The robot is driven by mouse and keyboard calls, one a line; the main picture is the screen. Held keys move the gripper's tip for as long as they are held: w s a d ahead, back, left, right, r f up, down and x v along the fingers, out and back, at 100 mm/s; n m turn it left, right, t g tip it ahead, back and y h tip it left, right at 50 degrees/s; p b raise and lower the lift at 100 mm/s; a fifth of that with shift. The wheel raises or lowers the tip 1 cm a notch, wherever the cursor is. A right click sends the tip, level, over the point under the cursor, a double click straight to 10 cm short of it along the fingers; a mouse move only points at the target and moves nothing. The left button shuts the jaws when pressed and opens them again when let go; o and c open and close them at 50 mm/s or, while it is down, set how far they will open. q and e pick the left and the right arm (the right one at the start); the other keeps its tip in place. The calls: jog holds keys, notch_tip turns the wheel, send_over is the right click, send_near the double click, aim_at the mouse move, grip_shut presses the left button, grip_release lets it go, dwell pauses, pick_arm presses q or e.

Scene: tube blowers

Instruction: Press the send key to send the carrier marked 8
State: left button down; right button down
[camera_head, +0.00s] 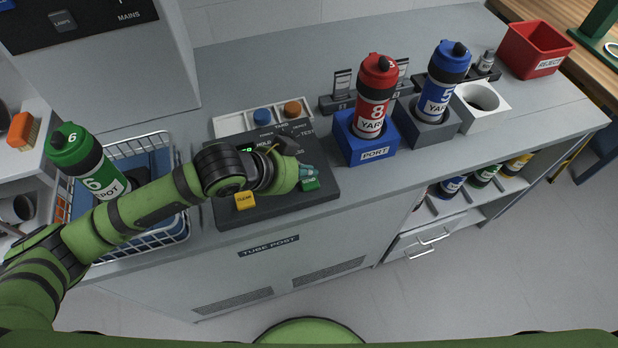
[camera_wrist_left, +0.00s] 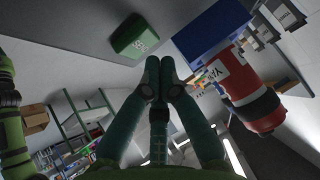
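The red carrier marked 8 (camera_head: 373,105) stands upright in the blue socket labelled PORT (camera_head: 366,150); carrier (camera_wrist_left: 245,90) and socket (camera_wrist_left: 208,30) also show in the left wrist view. The green key (camera_head: 310,185) is at the right front of the dark control panel (camera_head: 280,210). In the left wrist view the green key (camera_wrist_left: 135,36) has white lettering and lies just beyond my fingertips. My left gripper (camera_head: 310,171) is over that corner of the panel. Its fingertips (camera_wrist_left: 160,62) are together with nothing between them. Whether they touch the key is unclear. My right gripper is out of view.
A yellow key (camera_head: 245,201) sits left on the panel. A blue carrier (camera_head: 441,85) stands in a grey socket, beside an empty white holder (camera_head: 482,106). A green carrier marked 6 (camera_head: 95,170) leans in a wire basket (camera_head: 165,232). A red bin (camera_head: 535,50) is at the far right.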

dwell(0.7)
pick_arm(q)
jog(key=shift+f, duration=0.4)
